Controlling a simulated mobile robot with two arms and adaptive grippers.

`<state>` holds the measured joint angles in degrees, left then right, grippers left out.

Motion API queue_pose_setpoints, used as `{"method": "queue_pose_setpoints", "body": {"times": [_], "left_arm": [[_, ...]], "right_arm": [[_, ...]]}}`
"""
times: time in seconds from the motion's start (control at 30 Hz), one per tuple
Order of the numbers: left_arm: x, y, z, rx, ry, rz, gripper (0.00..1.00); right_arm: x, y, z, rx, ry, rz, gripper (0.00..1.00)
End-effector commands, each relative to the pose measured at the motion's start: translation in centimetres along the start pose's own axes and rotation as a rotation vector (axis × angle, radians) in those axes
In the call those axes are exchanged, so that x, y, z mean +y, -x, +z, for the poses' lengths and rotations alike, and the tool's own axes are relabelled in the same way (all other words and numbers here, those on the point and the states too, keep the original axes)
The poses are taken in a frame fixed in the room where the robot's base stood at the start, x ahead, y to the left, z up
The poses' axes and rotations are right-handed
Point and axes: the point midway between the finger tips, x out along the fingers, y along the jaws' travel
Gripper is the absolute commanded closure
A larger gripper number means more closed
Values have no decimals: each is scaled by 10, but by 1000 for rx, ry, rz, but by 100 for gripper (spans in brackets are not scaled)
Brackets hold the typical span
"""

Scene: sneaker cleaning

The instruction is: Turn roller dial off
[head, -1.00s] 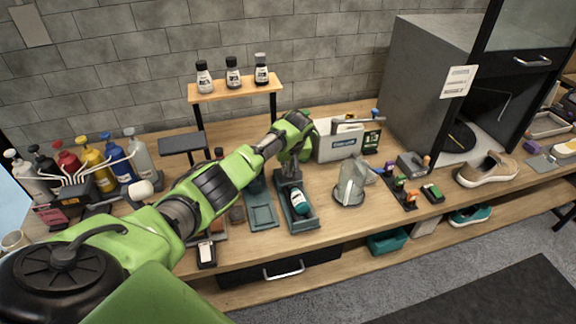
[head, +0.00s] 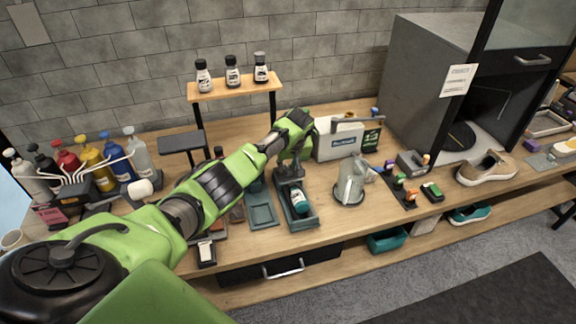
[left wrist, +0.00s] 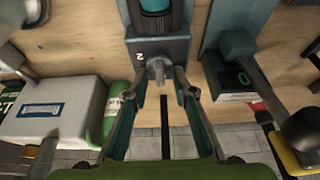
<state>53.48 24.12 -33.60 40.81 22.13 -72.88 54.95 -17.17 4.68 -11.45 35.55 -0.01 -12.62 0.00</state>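The roller (head: 302,222) is a dark teal tray unit on the bench, with a teal bottle (head: 299,200) lying in it. In the left wrist view, the roller's end panel (left wrist: 172,48) shows a "2" beside a small grey dial (left wrist: 158,68). My left gripper (left wrist: 159,92) is open, with one finger on each side of the dial and a gap around it. In the head view my left gripper (head: 290,170) is at the far end of the roller, and the dial is hidden there. My right gripper is out of view.
A second tray unit (head: 262,222) stands to the left; its panel (left wrist: 238,82) shows a green "0". A white box (head: 340,145) stands behind and right. Several bottles line the bench's left end.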

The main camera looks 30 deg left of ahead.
Motion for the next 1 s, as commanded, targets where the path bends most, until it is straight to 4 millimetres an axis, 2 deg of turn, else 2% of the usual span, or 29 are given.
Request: {"method": "queue_pose_setpoints", "body": {"times": [0.17,0.37,0.8,1.0], "left_arm": [[0,3,0,0,-1,0,75],[0,22,-1,1,-1,2,75],[1,99,0,1,0,3,75],[0,117,0,0,0,1,75]], "right_arm": [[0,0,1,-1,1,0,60],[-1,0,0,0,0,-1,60],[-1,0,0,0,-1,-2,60],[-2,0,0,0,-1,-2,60]]}}
